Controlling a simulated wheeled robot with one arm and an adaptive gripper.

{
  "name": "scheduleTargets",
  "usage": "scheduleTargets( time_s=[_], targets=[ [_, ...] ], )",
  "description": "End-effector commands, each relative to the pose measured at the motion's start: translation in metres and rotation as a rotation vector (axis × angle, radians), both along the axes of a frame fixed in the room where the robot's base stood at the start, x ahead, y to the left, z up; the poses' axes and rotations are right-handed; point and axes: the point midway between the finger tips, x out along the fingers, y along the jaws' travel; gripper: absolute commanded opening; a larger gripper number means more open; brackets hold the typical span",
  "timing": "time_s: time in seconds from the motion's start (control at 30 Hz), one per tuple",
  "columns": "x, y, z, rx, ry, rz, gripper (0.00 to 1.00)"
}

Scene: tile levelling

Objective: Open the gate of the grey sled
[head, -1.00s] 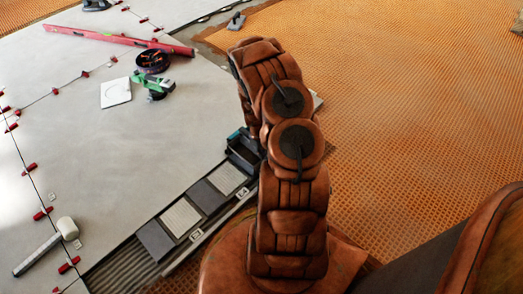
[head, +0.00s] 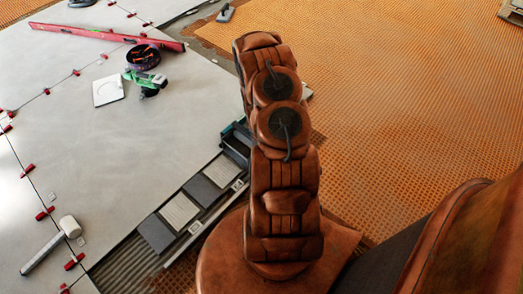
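A dark grey box-like frame with a teal edge (head: 235,141), which looks like the grey sled, sits at the upper end of the strip of small tiles in the head view. My brown arm covers its right side. Its gate cannot be made out. My gripper is not in view; my arm links hide whatever lies behind them.
Grey and pale small tiles (head: 181,210) run along a metal rail beside the large pale floor tiles (head: 150,135). A white-headed mallet (head: 69,227), a green tool (head: 148,82), a dark round tub (head: 143,57) and a red level (head: 105,36) lie left. Orange matting (head: 400,90) is mostly clear.

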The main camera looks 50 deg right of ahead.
Motion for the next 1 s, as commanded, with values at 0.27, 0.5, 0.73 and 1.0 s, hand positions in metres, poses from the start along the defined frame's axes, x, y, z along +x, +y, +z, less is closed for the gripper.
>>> scheduleTargets(
  time_s=[0.27, 0.5, 0.73, 1.0],
  targets=[
    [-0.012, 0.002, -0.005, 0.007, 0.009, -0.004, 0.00],
    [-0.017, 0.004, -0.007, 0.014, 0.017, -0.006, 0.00],
    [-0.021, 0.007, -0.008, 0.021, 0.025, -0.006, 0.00],
    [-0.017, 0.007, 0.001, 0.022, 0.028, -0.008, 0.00]
  ],
)
